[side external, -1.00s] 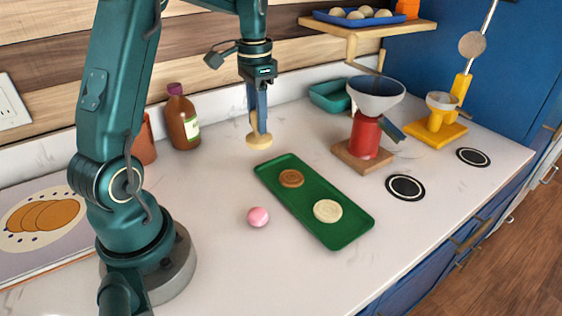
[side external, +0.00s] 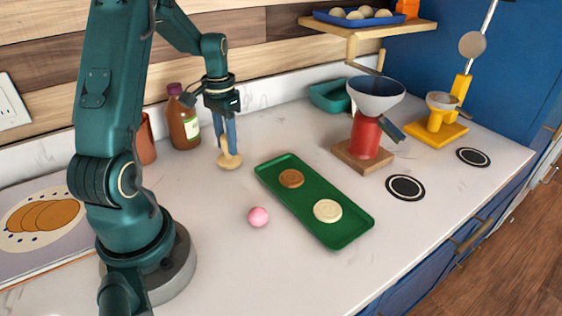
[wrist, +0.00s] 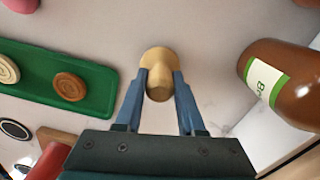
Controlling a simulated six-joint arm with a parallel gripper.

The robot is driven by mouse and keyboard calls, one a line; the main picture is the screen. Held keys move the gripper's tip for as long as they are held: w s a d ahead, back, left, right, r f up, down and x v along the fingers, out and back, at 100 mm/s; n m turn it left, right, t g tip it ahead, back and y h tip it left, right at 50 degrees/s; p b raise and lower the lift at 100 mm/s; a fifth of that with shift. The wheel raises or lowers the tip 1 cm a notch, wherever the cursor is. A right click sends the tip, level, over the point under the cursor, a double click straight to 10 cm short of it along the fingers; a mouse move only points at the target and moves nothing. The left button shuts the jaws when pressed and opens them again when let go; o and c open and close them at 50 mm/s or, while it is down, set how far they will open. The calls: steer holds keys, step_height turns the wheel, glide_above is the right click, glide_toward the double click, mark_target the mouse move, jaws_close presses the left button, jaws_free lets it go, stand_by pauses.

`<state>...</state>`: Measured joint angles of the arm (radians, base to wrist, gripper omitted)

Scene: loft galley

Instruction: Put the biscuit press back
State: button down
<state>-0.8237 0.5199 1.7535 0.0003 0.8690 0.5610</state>
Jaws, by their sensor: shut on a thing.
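The biscuit press (side external: 230,161) is a pale wooden piece with a round disc base and a narrower knob. My gripper (side external: 228,149) is shut on its knob, with the disc facing down at or just above the counter, left of the green tray; I cannot tell whether it touches. In the wrist view the press (wrist: 158,58) sits between the blue fingertips of my gripper (wrist: 160,82). The green tray (side external: 334,234) holds a brown biscuit (side external: 291,178) and a cream biscuit (side external: 327,211), both with pressed ring patterns.
A brown bottle (side external: 183,122) stands close behind the press, beside a terracotta pot (side external: 146,142). A red grinder with a funnel (side external: 366,138) and a yellow stand (side external: 436,134) are at right. Clear counter surrounds the press.

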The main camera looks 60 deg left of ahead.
steer(key=shift+f, duration=0.15)
steer(key=c, duration=0.5)
jaws_free()
step_height(320, 180, up, 11)
steer(key=shift+r, duration=0.1)
steer(key=d+r+m+t+y, duration=0.1)
steer(key=d+r+m+t, duration=0.2)
steer(key=d, duration=1)
steer(key=shift+s+d+f+t+h, duration=0.15)
steer(key=shift+s+d+f+t, duration=0.25)
steer(key=shift+s+d, duration=1.05)
steer(key=shift+s+d+f+t+h, duration=0.35)
steer(key=shift+s+d, duration=0.6)
steer(key=shift+d, duration=0.95)
steer(key=shift+s+d+f+t, duration=0.3)
steer(key=shift+s+d+t, duration=0.25)
steer(key=shift+s+d, duration=0.9)
